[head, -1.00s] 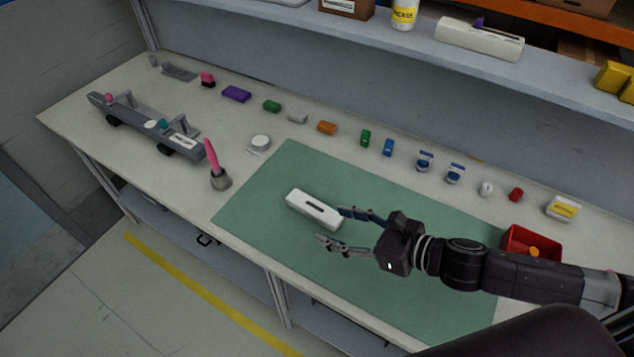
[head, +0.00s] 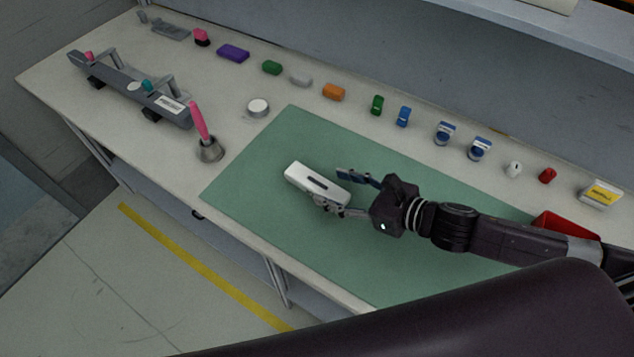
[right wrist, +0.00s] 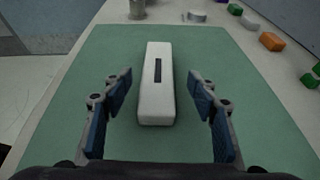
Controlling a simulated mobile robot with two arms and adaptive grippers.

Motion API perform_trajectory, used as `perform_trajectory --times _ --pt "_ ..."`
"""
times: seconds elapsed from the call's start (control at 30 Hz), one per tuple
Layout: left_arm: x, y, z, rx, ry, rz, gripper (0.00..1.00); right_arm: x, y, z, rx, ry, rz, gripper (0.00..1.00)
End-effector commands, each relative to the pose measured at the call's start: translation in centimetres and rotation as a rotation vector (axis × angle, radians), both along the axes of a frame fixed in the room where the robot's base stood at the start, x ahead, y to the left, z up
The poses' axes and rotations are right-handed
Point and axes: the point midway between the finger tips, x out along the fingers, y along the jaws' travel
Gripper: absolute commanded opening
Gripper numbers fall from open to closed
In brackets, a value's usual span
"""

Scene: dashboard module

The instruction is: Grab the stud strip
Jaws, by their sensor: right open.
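A white bar with a dark slot in its top (head: 310,181), which looks like the stud strip, lies flat on the green mat (head: 262,150). My right gripper (head: 333,189) is open, with its fingers on either side of the bar's near end. In the right wrist view the bar (right wrist: 156,100) lies lengthwise between the blue finger pads of the gripper (right wrist: 160,88), with a gap on both sides. No contact shows. My left gripper is not in view.
A grey cup with a pink tool (head: 208,150) and a round white disc (head: 257,106) stand left of the mat. A grey rail (head: 135,92) is further left. Small coloured blocks line the back, including an orange one (head: 333,92). A red bin (head: 566,226) is behind my right arm.

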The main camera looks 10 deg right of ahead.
Motion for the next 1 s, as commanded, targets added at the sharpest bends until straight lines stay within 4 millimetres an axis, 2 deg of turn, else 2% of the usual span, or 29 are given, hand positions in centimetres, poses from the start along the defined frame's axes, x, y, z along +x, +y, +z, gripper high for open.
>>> perform_trajectory --times 0.2,0.5,0.83,1.0 --pt "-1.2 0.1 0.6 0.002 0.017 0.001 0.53 0.9 0.9 -0.3 0.001 0.001 0.000 0.54" --pt "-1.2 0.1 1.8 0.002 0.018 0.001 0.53 3.5 3.3 -1.9 0.000 0.000 0.000 0.54" --pt "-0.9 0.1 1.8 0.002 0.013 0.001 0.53 3.8 3.6 -2.3 -0.003 0.000 0.001 0.54" --pt "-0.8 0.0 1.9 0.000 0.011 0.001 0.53 3.8 3.5 -2.3 -0.003 0.000 0.001 0.35"
